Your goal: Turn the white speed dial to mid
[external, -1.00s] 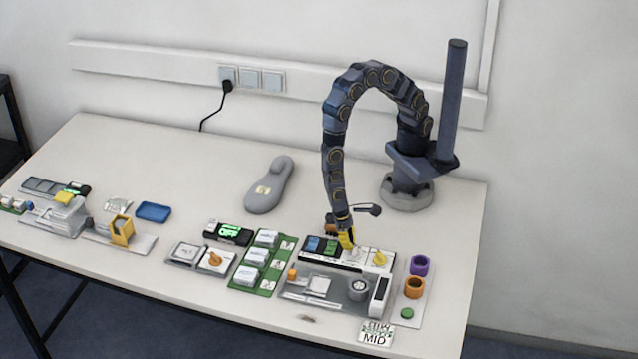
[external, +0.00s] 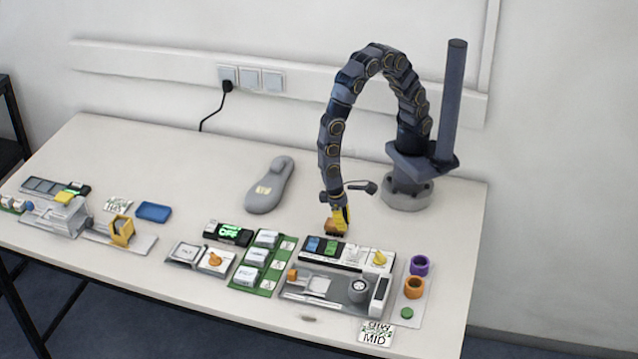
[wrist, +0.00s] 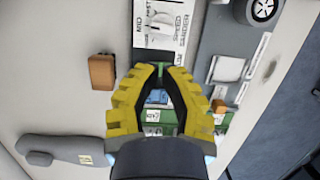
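The white speed dial (external: 354,254) is on the white control panel (external: 336,267), right of the blue and green buttons. In the wrist view the dial (wrist: 161,20) is near the top, beside printed MID, FAST and SPEED SANDER lettering. Its exact pointing direction is too small to tell. My gripper (external: 337,231) is above the table behind the panel, to the left of the dial and apart from it. In the wrist view its yellow fingers (wrist: 160,70) are slightly apart at the tips, with nothing held between them.
A brown block (wrist: 102,71) lies behind the panel, near my gripper. A grey wheel (external: 358,290) is in front. A card reading MID (external: 376,334) lies at the front edge. The table behind is mostly clear.

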